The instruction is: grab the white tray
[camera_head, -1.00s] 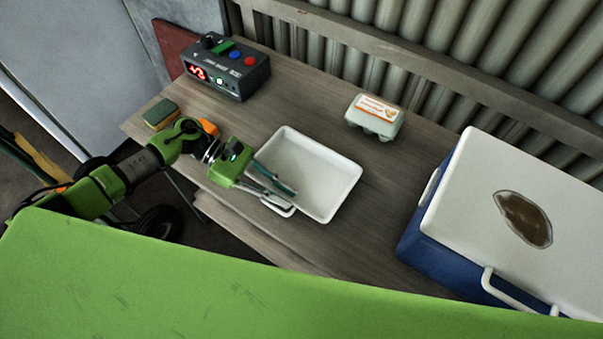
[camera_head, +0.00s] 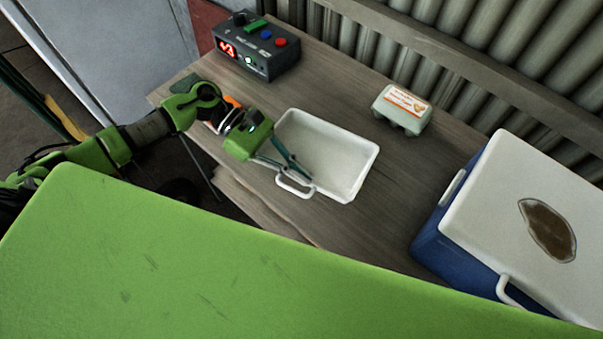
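The white tray (camera_head: 345,158) is a shallow rectangular pan lying on the wooden bench, with a loop handle (camera_head: 293,184) on its near-left side. My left gripper (camera_head: 294,174) reaches in from the left, above the tray's near-left rim beside that handle. Its fingers are parted, one over the tray's inside and the other nearer the rim and handle. The gripper looks open. I cannot tell whether either finger touches the tray. The fingers hide part of the rim. My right gripper is not in view.
A grey control box (camera_head: 257,48) with a red display stands at the back left of the wooden bench (camera_head: 340,75). An egg carton (camera_head: 402,108) sits behind the tray's right end. A blue cooler with a white lid (camera_head: 500,190) stands at right. Corrugated wall lies behind.

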